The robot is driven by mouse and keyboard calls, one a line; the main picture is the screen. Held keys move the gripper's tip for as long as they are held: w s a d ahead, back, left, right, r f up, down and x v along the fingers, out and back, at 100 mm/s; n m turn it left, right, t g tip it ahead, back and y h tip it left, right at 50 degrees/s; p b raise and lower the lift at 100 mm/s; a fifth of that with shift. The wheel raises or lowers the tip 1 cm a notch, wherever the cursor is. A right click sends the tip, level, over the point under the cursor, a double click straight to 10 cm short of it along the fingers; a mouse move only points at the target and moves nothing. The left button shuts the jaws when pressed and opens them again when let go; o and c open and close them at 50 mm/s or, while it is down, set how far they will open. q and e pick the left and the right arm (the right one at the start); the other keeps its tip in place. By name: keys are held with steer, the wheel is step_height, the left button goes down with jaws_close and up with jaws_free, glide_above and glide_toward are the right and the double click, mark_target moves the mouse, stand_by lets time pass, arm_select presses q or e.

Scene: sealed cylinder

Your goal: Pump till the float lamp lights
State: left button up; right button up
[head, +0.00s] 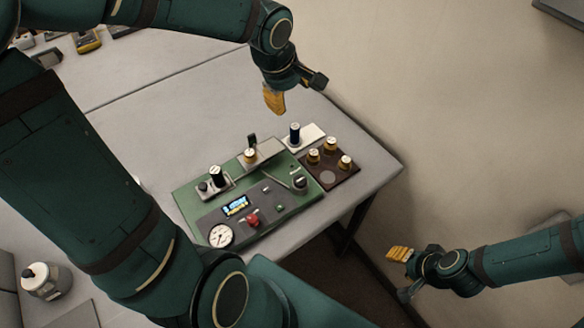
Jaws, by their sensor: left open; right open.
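A green panel (190,203) lies on the table with a dark control plate (262,214) on it. The plate carries a round white gauge (221,235), a lit blue display (235,205), a red knob (253,219) and a small green button or lamp (281,206). I cannot tell which part is the float lamp or whether it is lit. A lever-like part with a dark knob (299,182) sits at the panel's right. My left gripper (293,92) is open above the table, behind the panel, touching nothing. My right gripper (401,273) is open and empty, off the table's right side.
A brown tray (340,178) with brass-topped pieces stands right of the panel. A dark blue cylinder (295,132) stands on a white plate behind. A white-topped black cylinder (216,173) and a brass-capped one (249,157) stand on the panel.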

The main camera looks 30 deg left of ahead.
arm_select(q)
steer(key=shift+f, duration=0.1)
jaws_close()
stand_by(1.3)
